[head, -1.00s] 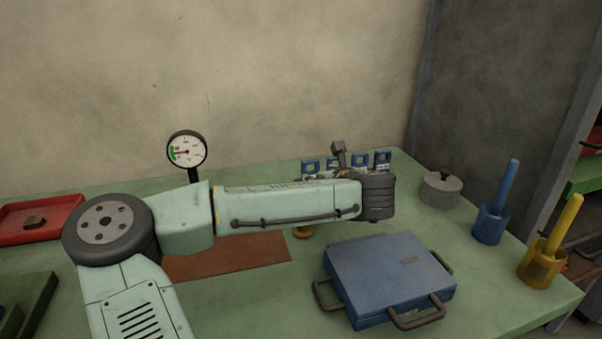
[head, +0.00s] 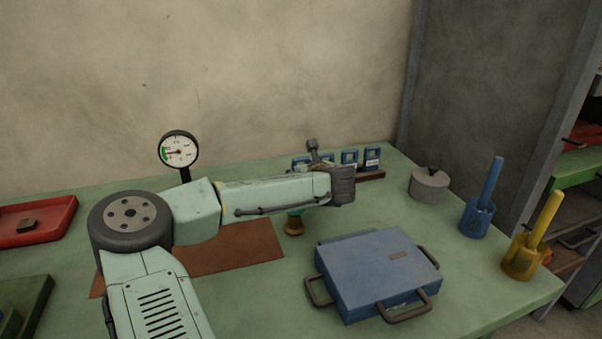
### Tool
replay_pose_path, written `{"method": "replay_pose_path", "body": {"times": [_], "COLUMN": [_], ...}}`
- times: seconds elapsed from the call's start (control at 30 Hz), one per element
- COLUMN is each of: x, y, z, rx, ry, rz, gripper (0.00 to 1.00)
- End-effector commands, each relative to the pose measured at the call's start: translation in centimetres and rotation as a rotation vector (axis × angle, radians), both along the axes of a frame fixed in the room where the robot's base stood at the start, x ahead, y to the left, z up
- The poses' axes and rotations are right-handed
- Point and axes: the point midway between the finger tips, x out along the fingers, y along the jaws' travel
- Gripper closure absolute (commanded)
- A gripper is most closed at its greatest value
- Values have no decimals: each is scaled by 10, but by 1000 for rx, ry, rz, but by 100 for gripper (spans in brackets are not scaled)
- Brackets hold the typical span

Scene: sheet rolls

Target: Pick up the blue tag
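Several blue tags stand upright in a row at the back of the bench, on a dark low rack (head: 371,175). The right-hand blue tag (head: 372,158) and the one beside it (head: 349,157) show clearly, each with a pale patch. Those further left are partly hidden behind my arm's end. Which tag is meant cannot be told. A small dark part (head: 313,148) sticks up behind my wrist and may belong to my gripper. The fingers are hidden, so their opening and any hold on a tag cannot be seen.
A blue case (head: 375,270) with grey handles lies at the front. A dial gauge (head: 179,151), brass-footed object (head: 294,225), brown mat (head: 235,250) and red tray (head: 35,220) are left. A lidded grey pot (head: 430,186) and blue (head: 478,218) and yellow holders (head: 524,258) are right.

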Motion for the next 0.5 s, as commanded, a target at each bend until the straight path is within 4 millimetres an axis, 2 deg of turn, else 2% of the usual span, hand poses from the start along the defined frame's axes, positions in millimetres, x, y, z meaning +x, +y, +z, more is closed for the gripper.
{"method": "replay_pose_path", "body": {"times": [0.07,0.5], "x": [0,0], "y": [0,0], "z": [0,1], "rx": [0,0], "ry": [0,-1], "rz": [0,0], "gripper": [57,86]}}
